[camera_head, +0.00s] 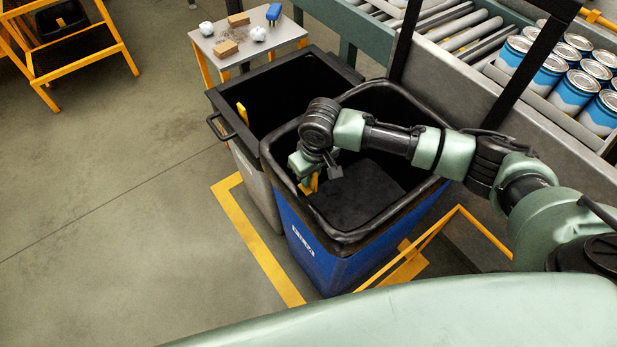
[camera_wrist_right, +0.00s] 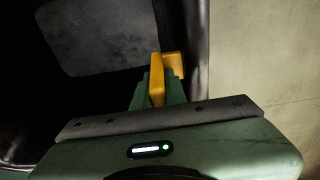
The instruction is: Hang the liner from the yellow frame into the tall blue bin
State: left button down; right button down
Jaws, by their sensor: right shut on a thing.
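The tall blue bin (camera_head: 330,250) stands in the middle of the head view, with white lettering on its side. A black, glossy liner (camera_head: 365,190) lines its inside and covers its rim; a dark flat patch shows at the bottom. My right gripper (camera_head: 311,182) reaches over the bin to the inside of its left rim. It is shut on a yellow clip (camera_wrist_right: 157,80), whose wider end lies by the rim in the right wrist view. Whether the clip grips the rim is hard to tell. My left gripper is out of view. A yellow frame (camera_head: 60,70) stands at the upper left.
A grey bin (camera_head: 255,180) with a black rim and a yellow clip (camera_head: 242,114) stands against the blue bin's left. A small table (camera_head: 285,38) with loose items is behind. A roller conveyor with cans (camera_head: 575,90) runs at right. A yellow rail (camera_head: 430,235) is close by.

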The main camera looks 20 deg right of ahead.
jog(key=f+b, duration=0.1)
jog(key=f, duration=0.1)
jog(key=f+b, duration=0.2)
jog(key=shift+w+d, duration=0.1)
jog(key=shift+d, duration=0.1)
notch_tip(320, 180, down, 9)
jog(key=d+b, duration=0.1)
jog(key=b, duration=0.2)
jog(key=shift+w, duration=0.2)
jog(key=shift+r, duration=0.1)
jog(key=c, duration=1.4)
grip_release()
jog(key=shift+o, duration=0.2)
jog(key=r, duration=0.5)
jog(key=s+r, duration=0.1)
jog(key=r, duration=0.1)
jog(key=shift+d+r, duration=0.25)
jog(key=shift+r, duration=0.1)
